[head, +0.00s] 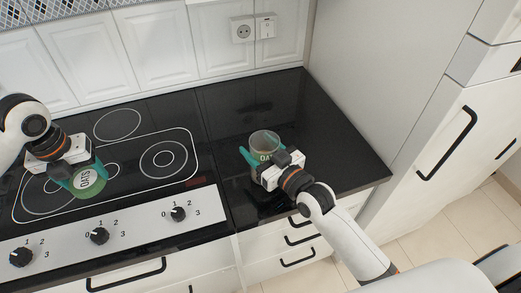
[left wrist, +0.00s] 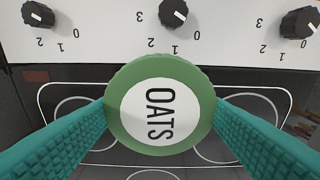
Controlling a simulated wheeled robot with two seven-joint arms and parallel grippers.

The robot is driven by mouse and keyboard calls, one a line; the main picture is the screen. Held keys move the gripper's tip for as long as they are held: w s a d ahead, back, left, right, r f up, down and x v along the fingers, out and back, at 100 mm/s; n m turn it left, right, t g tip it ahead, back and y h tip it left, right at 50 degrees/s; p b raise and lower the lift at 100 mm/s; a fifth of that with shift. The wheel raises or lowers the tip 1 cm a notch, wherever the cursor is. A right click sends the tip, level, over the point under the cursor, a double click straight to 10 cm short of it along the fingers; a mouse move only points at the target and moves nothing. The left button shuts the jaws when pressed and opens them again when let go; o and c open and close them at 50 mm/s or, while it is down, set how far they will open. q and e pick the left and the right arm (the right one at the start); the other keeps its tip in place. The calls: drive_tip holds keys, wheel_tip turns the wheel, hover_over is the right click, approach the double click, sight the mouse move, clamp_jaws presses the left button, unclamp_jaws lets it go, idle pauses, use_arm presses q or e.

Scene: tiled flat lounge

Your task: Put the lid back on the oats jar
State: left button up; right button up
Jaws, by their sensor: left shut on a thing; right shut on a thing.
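The green lid with a white OATS label (head: 86,180) is held between the fingers of my left gripper (head: 86,183) above the black cooktop. In the left wrist view the lid (left wrist: 160,104) sits between both teal fingers, its label facing the camera. The oats jar (head: 264,142) is a clear, open-topped container with an OATS label, on the black counter to the right of the cooktop. My right gripper (head: 262,160) is shut on the jar, its teal fingers on either side. The jar's lower part is hidden by the gripper. Lid and jar are well apart.
The cooktop (head: 128,152) has ring-marked burners and a front panel with several black knobs (head: 178,213). The black counter (head: 330,150) is clear around the jar. A wall socket (head: 242,30) is behind, and a tall white cabinet (head: 410,110) stands at right.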

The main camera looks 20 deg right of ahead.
use_arm(q)
drive_tip(key=shift+r, duration=0.15)
use_arm(e)
wheel_tip(320, 180, up, 9)
drive_tip(key=shift+r, duration=0.2)
idle(0.5)
idle(0.4)
drive_tip(key=o, duration=0.4)
drive_tip(key=c, duration=0.6)
